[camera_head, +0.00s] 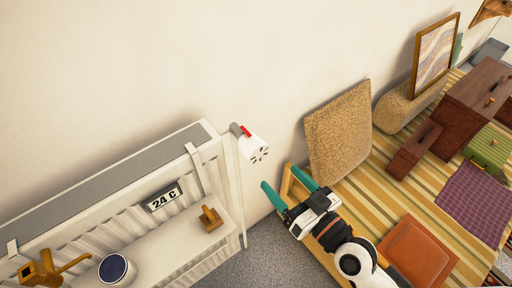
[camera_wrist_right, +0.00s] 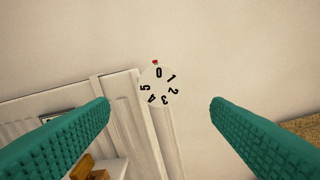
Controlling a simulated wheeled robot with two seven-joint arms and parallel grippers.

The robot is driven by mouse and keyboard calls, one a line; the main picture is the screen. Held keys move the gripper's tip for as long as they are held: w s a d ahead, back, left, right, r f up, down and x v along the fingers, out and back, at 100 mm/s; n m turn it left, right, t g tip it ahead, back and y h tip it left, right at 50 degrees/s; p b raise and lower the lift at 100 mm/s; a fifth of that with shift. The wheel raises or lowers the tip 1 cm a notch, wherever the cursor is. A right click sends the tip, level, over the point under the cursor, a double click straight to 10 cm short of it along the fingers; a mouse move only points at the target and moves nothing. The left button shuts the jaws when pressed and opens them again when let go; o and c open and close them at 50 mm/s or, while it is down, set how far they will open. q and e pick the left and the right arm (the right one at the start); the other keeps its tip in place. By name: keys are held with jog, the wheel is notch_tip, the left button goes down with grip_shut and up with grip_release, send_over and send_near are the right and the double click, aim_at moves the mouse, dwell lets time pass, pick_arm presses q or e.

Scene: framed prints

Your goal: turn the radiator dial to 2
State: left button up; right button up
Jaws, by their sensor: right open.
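The radiator dial (camera_head: 254,149) is a white knob with black numbers at the right top corner of the white radiator (camera_head: 232,190). A red mark (camera_head: 246,131) sits at its edge. In the right wrist view the dial (camera_wrist_right: 160,87) faces me, with 0 at the top beside the red mark and 2 at the right. My right gripper (camera_head: 283,184) has green fingers, open and empty, below and to the right of the dial in the head view. In the wrist view the dial lies between the fingers but farther off, untouched. My left gripper is not in view.
A 24 C display (camera_head: 163,197) hangs on the radiator. A white shelf in front holds a brass watering can (camera_head: 45,268), a blue-topped pot (camera_head: 115,269) and a small wooden piece (camera_head: 210,218).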

aim_at(260, 155)
jog(key=w+a+n+p, duration=0.1)
jog(key=w+a, duration=0.1)
jog(key=w, duration=0.1)
jog(key=w+a+p, duration=0.1)
jog(key=w+a, duration=0.1)
jog(key=w, duration=0.1)
jog(key=w+a+n+p, duration=0.1)
jog(key=w+a, duration=0.1)
jog(key=shift+w+a+r+n, duration=0.1)
jog(key=shift+w+a+n, duration=0.05)
jog(key=shift+w+n, duration=0.2)
jog(key=shift+w+a, duration=0.45)
jog(key=shift+w, duration=0.15)
jog(key=shift+c, duration=0.3)
